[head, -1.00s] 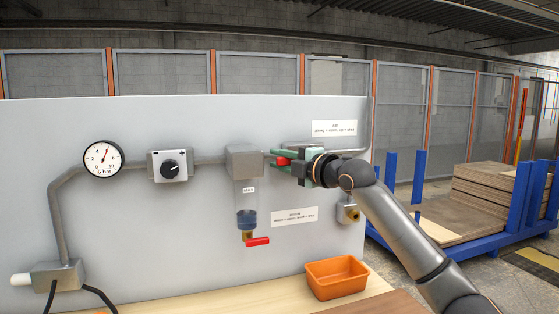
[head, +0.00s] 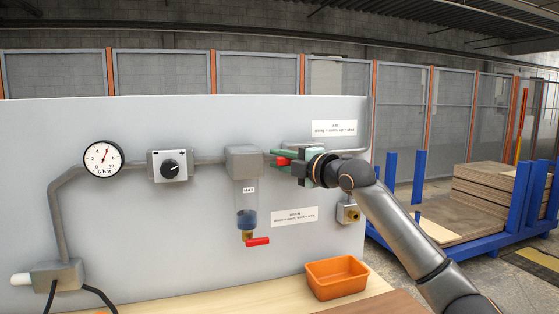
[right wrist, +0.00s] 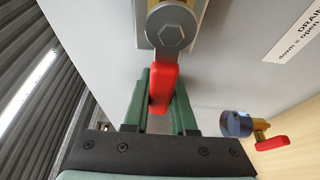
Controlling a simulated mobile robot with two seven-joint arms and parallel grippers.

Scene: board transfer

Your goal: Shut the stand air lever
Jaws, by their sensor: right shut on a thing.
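The air lever (head: 283,161) is a red handle on the pipe, right of the grey filter unit, below the AIR label (head: 334,128). In the right wrist view the red air lever (right wrist: 163,84) hangs from a grey bolted pivot (right wrist: 171,35). My right gripper (head: 273,159) has its green fingers on either side of this handle. In the right wrist view the right gripper (right wrist: 160,100) is shut on the lever. The fingers and hand partly hide the valve in the head view, so its exact angle is hard to read there. My left gripper is not in view.
A red drain lever (head: 258,241) sits under the filter bowl (head: 246,212). A pressure gauge (head: 103,159) and black regulator knob (head: 170,169) are on the left of the grey panel (head: 120,240). An orange bin (head: 337,278) stands on the bench below.

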